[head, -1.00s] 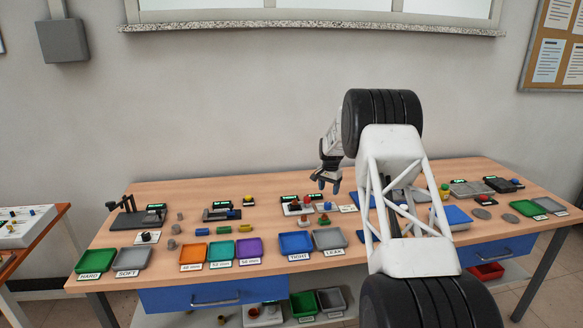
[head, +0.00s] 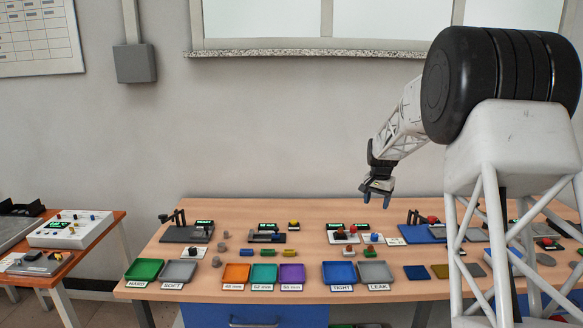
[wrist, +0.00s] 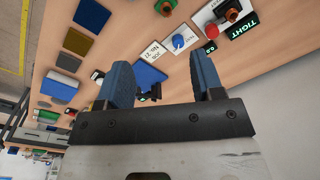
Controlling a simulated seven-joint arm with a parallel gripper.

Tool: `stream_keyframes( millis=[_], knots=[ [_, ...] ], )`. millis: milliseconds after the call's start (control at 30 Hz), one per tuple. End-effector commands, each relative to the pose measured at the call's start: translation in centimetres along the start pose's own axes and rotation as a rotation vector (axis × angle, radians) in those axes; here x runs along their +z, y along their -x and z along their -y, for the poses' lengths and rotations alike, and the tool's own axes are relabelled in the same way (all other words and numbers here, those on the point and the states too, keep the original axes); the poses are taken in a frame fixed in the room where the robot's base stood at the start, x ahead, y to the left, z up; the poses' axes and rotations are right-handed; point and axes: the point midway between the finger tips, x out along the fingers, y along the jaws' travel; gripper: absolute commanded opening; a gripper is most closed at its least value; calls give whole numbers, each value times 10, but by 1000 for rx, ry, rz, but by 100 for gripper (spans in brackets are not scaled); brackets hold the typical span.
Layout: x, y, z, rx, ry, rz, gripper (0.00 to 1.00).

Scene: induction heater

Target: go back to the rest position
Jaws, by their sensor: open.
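My gripper (head: 376,198) hangs in the air above the back of the wooden workbench (head: 215,280), right of the middle of the head view. In the wrist view its two blue fingers (wrist: 163,80) are apart with nothing held between them. The bench top and its devices lie below, clear of the fingers. My white lattice arm fills the right side of the head view and hides part of the bench there.
Trays in a front row include green (head: 145,270), orange (head: 236,273) and blue (head: 338,272). Testers with green displays stand behind them. A side table (head: 100,235) with a white device (head: 68,229) is at left. The air left of my gripper is free.

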Motion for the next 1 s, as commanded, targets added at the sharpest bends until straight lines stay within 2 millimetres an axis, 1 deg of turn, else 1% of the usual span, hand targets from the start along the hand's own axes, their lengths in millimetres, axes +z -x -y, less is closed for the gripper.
stream_keyframes(
  millis=[33, 100, 400, 733, 1000],
  knots=[
    [12, 11, -3, -2, 11, -5, 61],
    [27, 24, -8, -5, 29, -10, 61],
    [94, 70, -30, -15, 102, -30, 61],
    [172, 109, -60, -24, 183, -52, 61],
    [237, 130, -88, -31, 249, -70, 61]
  ],
)
